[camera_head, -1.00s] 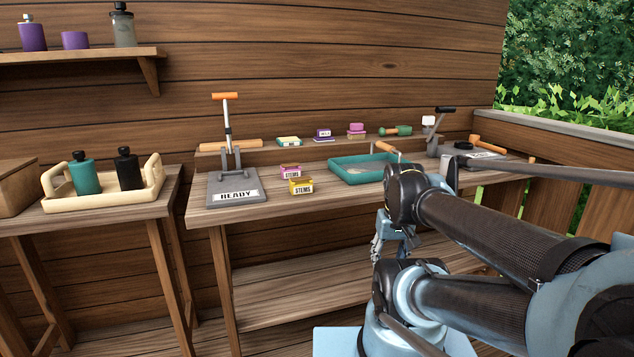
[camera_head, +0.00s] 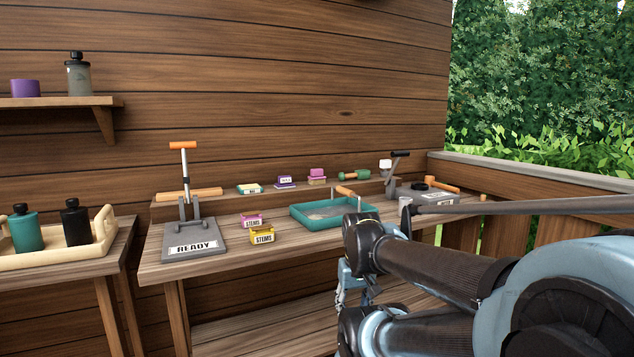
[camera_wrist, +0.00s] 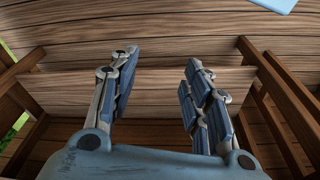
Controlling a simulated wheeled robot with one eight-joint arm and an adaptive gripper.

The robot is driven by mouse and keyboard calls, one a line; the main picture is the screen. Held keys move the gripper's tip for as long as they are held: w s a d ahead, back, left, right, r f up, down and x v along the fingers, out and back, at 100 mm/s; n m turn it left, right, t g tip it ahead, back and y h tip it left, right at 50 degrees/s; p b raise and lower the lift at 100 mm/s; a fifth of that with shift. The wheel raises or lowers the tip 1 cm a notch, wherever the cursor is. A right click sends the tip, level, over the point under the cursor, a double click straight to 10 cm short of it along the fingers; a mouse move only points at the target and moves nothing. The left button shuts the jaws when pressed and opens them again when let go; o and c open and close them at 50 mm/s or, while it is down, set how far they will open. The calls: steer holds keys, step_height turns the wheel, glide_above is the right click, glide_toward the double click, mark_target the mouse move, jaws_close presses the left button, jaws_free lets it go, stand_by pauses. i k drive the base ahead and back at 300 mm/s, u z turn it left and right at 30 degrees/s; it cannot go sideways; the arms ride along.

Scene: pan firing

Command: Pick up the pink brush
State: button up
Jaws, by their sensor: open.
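My gripper (camera_head: 355,288) hangs low in front of the bench, partly hidden by my arm, well below and apart from the block. In the wrist view my gripper (camera_wrist: 160,88) has its two fingers spread wide with nothing between them. The brush does not show in the wrist view.
On the bench (camera_head: 170,270) are a grey press marked READY (camera_head: 193,243), pink and yellow STEMS boxes (camera_head: 262,236), a teal tray (camera_head: 310,223) and a grey tool (camera_head: 425,192).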

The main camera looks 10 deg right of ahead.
mark_target(317, 177)
steer(key=z, duration=2.4)
steer(key=k, duration=0.85)
steer(key=u, duration=1.3)
steer(key=i, duration=1)
steer(key=u, duration=0.05)
